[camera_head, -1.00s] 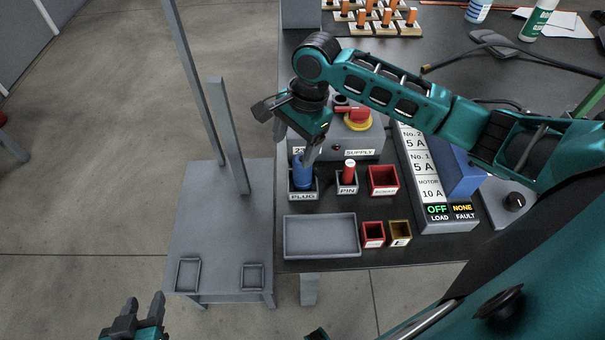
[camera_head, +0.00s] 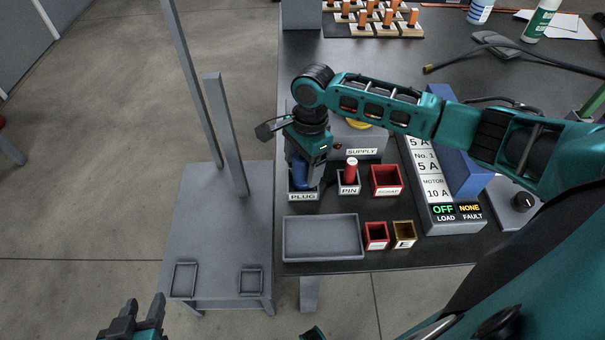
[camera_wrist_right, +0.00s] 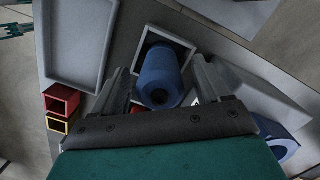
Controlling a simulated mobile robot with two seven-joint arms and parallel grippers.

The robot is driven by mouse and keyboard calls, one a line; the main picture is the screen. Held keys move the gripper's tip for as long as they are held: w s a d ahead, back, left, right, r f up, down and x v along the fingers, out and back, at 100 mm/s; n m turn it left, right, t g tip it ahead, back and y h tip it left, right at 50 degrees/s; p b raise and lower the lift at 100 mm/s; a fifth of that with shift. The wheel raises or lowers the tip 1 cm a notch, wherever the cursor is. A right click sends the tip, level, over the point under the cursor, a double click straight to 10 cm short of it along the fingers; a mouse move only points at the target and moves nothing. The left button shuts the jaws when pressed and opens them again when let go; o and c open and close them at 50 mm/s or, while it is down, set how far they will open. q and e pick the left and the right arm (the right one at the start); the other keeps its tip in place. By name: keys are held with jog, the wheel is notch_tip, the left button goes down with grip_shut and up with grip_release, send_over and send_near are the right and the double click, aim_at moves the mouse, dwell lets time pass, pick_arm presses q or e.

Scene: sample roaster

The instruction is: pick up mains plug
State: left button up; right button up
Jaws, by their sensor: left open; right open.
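The mains plug (camera_head: 299,176) is a blue cylinder standing in the grey holder labelled PLUG (camera_head: 303,196). In the right wrist view the plug (camera_wrist_right: 160,76) rises from its square holder, end toward the camera. My right gripper (camera_head: 302,178) points down over it from above. In the right wrist view its fingers (camera_wrist_right: 163,85) are open, one on each side of the plug; whether they touch it I cannot tell. In the head view the gripper hides part of the plug. My left gripper (camera_head: 146,306) is open and empty at the bottom left, away from the table.
Close right of the plug is the PIN holder (camera_head: 348,188) with a red-topped piece, then a red box (camera_head: 386,180). A grey tray (camera_head: 322,258) lies in front, beside small red (camera_head: 376,243) and yellow (camera_head: 403,241) boxes. The SUPPLY box (camera_head: 362,153) stands behind.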

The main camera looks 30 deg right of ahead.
notch_tip(320, 180, down, 2)
jog(key=shift+a+f, duration=0.1)
jog(key=shift+f, duration=0.1)
jog(key=c, duration=1.2)
jog(key=shift+r, duration=0.1)
jog(key=shift+c, duration=0.2)
